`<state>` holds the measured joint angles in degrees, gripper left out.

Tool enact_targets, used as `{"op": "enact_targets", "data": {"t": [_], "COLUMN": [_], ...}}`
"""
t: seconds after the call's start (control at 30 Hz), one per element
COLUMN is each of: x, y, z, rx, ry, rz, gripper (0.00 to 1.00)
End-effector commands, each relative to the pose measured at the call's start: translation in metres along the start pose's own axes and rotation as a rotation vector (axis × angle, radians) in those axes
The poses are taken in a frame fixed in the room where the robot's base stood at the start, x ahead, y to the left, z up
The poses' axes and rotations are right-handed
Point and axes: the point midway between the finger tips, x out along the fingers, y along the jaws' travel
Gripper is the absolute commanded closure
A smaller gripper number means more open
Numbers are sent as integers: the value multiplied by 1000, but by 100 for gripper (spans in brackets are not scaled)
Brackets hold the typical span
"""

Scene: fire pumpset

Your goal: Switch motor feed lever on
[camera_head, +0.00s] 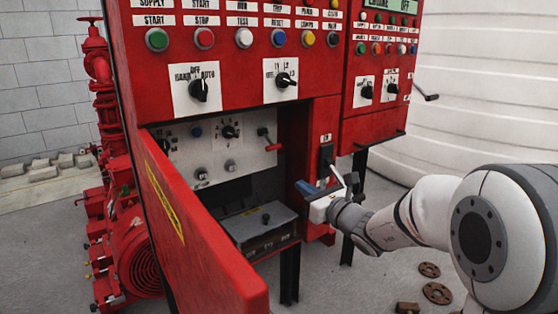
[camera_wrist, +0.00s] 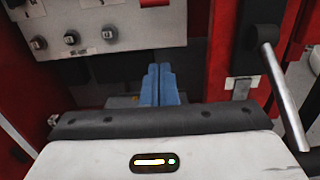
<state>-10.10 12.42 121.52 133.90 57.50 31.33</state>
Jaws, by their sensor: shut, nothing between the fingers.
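My gripper (camera_head: 306,187) has blue fingers and a white body. Its fingers are together with nothing between them. In the wrist view the fingertips (camera_wrist: 159,70) point into the open cabinet, below the inner panel. Just right of the gripper, a lever with a black mount (camera_head: 327,155) sits on the red cabinet front under a small label. In the wrist view this silver lever (camera_wrist: 284,95) slants down and right from its black pivot, apart from the fingers. A second lever with a red handle (camera_head: 268,138) sits on the inner grey panel. I cannot read which is the motor feed lever.
The red cabinet door (camera_head: 190,225) hangs open at the left. A grey box (camera_head: 258,222) sits low inside the cabinet. Buttons and knobs fill the upper red panel (camera_head: 235,65). A red pump (camera_head: 135,255) stands behind, left.

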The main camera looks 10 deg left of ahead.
Motion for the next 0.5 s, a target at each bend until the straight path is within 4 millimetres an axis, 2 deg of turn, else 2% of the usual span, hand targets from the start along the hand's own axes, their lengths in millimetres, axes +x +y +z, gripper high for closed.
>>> {"op": "enact_targets", "data": {"t": [0.47,0.5], "x": [96,99], "y": [5,5], "z": [-3,4], "rx": [-1,-2], "ry": [-1,-4], "rz": [9,8], "gripper": [100,100]}}
